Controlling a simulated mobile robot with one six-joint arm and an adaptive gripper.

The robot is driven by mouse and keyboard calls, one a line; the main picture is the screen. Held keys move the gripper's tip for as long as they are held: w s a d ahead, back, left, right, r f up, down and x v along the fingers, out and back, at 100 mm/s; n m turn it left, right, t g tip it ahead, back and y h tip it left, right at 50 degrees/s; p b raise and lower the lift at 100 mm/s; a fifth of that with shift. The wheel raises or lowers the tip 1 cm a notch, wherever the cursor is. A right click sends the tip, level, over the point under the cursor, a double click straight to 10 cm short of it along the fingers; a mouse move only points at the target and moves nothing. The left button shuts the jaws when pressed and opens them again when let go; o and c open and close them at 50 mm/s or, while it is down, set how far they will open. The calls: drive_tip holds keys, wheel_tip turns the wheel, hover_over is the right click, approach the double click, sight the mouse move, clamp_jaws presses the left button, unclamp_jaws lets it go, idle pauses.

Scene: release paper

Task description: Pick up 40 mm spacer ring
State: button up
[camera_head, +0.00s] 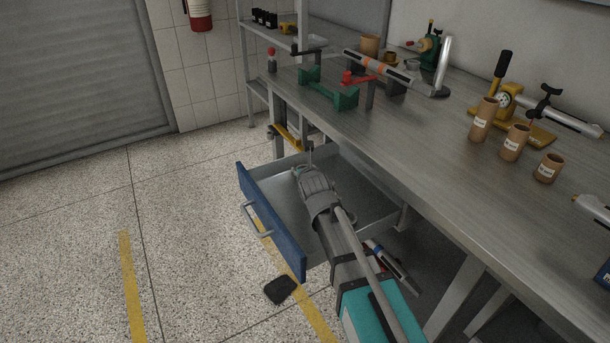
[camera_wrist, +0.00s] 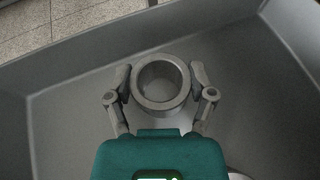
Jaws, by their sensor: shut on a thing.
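A grey spacer ring (camera_wrist: 160,104) shows in the wrist view, its round opening facing the camera. My gripper (camera_wrist: 161,83) is shut on it, with one finger against each side. The ring is inside the open drawer, and I cannot tell whether it still touches the drawer floor. In the head view my gripper (camera_head: 306,164) reaches down into the drawer (camera_head: 272,222), which has a blue front and a grey metal inside. The ring is hidden there behind my gripper and wrist.
The workbench (camera_head: 440,130) overhangs the drawer on the right. On it stand several brown labelled cylinders (camera_head: 482,120), a green vise (camera_head: 328,92) and a yellow lever tool (camera_head: 510,105). A small black object (camera_head: 280,289) lies on the floor. The floor left of the drawer is mostly clear.

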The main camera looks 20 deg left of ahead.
drive_tip(key=shift+c, duration=0.7)
drive_tip(key=shift+r, duration=0.2)
wheel_tip(320, 180, up, 3)
drive_tip(key=p, duration=0.3)
drive_tip(key=shift+f, duration=0.1)
drive_tip(key=s+a+r+p, duration=0.1)
drive_tip(key=s+r+p, duration=0.8)
drive_tip(key=s, duration=0.5)
drive_tip(key=shift+r+p, duration=0.4)
drive_tip(key=shift+p, duration=0.1)
